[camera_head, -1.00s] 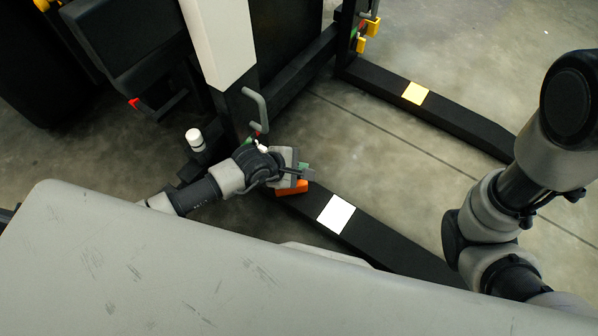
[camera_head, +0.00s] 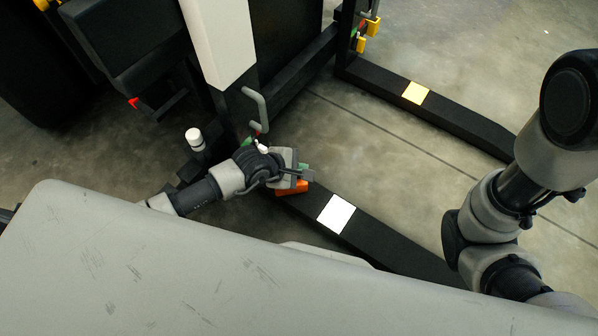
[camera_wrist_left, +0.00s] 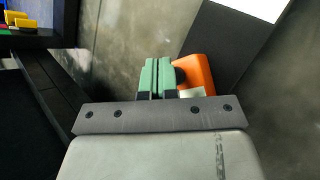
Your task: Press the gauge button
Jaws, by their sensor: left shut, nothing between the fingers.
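An orange block (camera_head: 292,189), which may be the gauge, sits at the black beam beside my left gripper (camera_head: 306,171). In the left wrist view the orange body (camera_wrist_left: 198,72) is just right of my green fingers (camera_wrist_left: 158,76). A dark round part (camera_wrist_left: 180,75), possibly its button, shows between the fingers and the orange body. I cannot tell whether the fingers touch it. My left fingers are shut and empty. A pale patch (camera_wrist_left: 192,92) shows below the orange body, partly hidden by my gripper. My right arm is at the right, but its gripper is not in view.
A black beam with a white square (camera_head: 336,214) runs to the lower right. A grey handle (camera_head: 256,108) and a white-capped post (camera_head: 195,139) stand near my left arm. Concrete floor lies open between the beams.

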